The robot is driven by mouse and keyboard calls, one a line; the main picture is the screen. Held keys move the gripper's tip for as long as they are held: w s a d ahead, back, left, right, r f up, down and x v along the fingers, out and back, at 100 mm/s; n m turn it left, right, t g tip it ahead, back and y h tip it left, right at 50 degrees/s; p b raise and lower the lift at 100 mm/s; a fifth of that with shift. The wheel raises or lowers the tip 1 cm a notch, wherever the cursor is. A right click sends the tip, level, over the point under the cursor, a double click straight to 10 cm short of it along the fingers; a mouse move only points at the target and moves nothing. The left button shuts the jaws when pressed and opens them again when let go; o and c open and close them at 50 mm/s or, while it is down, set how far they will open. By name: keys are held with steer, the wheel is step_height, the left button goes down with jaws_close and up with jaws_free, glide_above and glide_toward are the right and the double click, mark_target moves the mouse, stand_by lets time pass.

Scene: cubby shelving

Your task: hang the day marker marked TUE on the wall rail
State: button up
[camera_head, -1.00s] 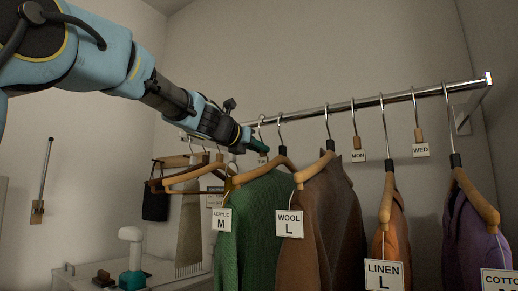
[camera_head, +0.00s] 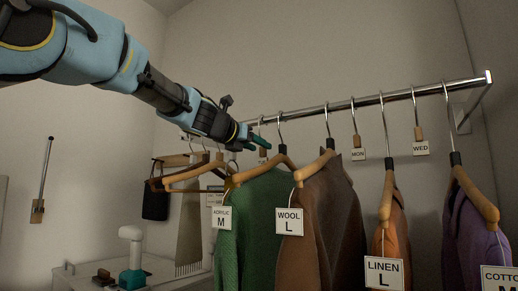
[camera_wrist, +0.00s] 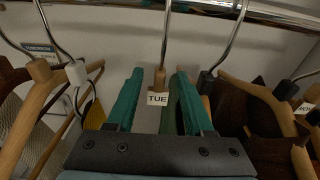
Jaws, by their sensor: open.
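The TUE day marker (camera_wrist: 157,98) hangs from a thin metal hook on the rail (camera_wrist: 250,12), in the middle of the wrist view. It has a small wooden block above a white tag. My gripper (camera_wrist: 160,85) is open, with its green fingers on either side of the marker and apart from it. In the head view my gripper (camera_head: 262,139) is at the rail (camera_head: 370,100), among the hanger hooks at its left part, and the TUE tag is hard to make out there. The MON marker (camera_head: 358,154) and WED marker (camera_head: 420,149) hang farther right.
Hangers with garments crowd below the rail: a green sweater (camera_head: 262,220), a brown one (camera_head: 325,215), an orange one (camera_head: 393,230) and a purple one (camera_head: 470,235). Wooden hangers (camera_wrist: 30,120) flank my fingers closely. A low white cabinet (camera_head: 150,270) stands at lower left.

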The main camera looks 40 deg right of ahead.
steer(key=b+v, duration=0.1)
steer(key=v, duration=0.8)
steer(key=shift+a+b, duration=0.35)
steer(key=w+a+f+m+y+p, duration=0.1)
steer(key=w+a+f+m+y, duration=0.25)
steer(key=a+f, duration=0.4)
steer(key=w+a+f+m+t+y+p, duration=0.1)
steer(key=w+a+f+m+y, duration=0.3)
steer(key=f, duration=0.7)
steer(key=w+a+f+m+y, duration=0.2)
steer(key=w+a+f, duration=0.3)
steer(key=a+f, duration=0.4)
steer(key=s+a+f+m+g+y+p, duration=0.1)
steer(key=s+a+f+m+g+y, duration=0.1)
steer(key=s+a+f+m, duration=0.4)
steer(key=s+a+f+m+g+y+p, duration=0.1)
steer(key=s+a+f+m+y, duration=0.3)
steer(key=a+f, duration=1.1)
steer(key=s+a+m, duration=0.2)
steer(key=a, duration=0.3)
steer(key=shift+f+m+g+p, duration=0.3)
steer(key=shift+f+m+g, duration=0.05)
steer(key=shift+g, duration=0.05)
steer(key=shift+w+a+y, duration=0.1)
steer(key=shift+y, duration=0.15)
steer(key=shift+c, duration=0.2)
